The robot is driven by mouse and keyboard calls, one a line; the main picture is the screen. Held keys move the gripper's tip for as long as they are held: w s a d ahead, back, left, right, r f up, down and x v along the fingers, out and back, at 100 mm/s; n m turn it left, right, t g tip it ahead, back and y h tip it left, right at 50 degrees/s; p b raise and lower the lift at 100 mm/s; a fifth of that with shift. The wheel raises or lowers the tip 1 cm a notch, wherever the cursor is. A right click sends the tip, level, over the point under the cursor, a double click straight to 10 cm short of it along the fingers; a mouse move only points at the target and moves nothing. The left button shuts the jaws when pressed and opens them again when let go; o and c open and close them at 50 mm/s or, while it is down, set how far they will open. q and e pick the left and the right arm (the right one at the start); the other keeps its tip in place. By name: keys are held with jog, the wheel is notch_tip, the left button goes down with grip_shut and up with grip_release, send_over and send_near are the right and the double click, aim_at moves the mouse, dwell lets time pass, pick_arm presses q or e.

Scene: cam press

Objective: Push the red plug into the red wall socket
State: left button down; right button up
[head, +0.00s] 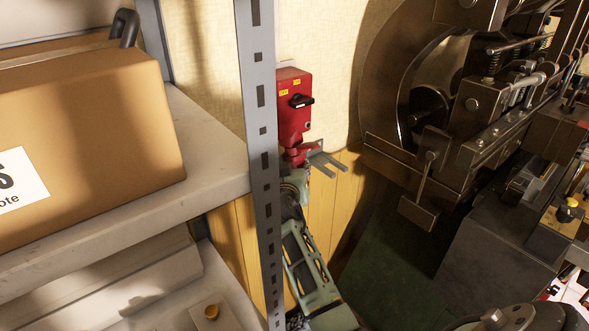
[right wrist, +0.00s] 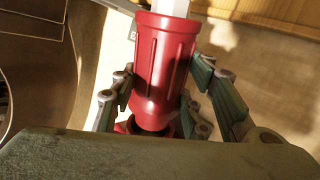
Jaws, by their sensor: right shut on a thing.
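The red wall socket (head: 293,100) is a box with a black rotary knob and yellow labels, fixed to the wall behind the grey shelf post. The red plug (head: 298,154) is just below it, partly hidden by the post. I cannot tell whether plug and socket touch. My right gripper (head: 294,178) is below the socket, shut on the plug. In the right wrist view the plug (right wrist: 160,65) is a ribbed red cylinder between the two fingers, with a pale part beyond its far end. My left gripper is not in view.
The perforated post (head: 262,130) stands close to my right arm. A shelf (head: 205,145) with a cardboard box (head: 90,130) is on the left. A grey forked bracket (head: 325,163) sticks out beside the plug. A large dark press (head: 440,130) fills the right side.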

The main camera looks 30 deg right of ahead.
aim_at(292, 160)
jog(key=shift+w+r+p, duration=0.2)
jog(key=shift+r+p, duration=0.2)
jog(key=shift+r, duration=0.4)
jog(key=shift+w+r+p, duration=0.2)
jog(key=shift+r+p, duration=0.15)
jog(key=shift+r, duration=0.4)
dwell(0.5)
jog(key=o, duration=1.5)
jog(key=shift+c, duration=0.2)
jog(key=shift+s+a+f, duration=0.1)
jog(key=shift+a+f, duration=0.05)
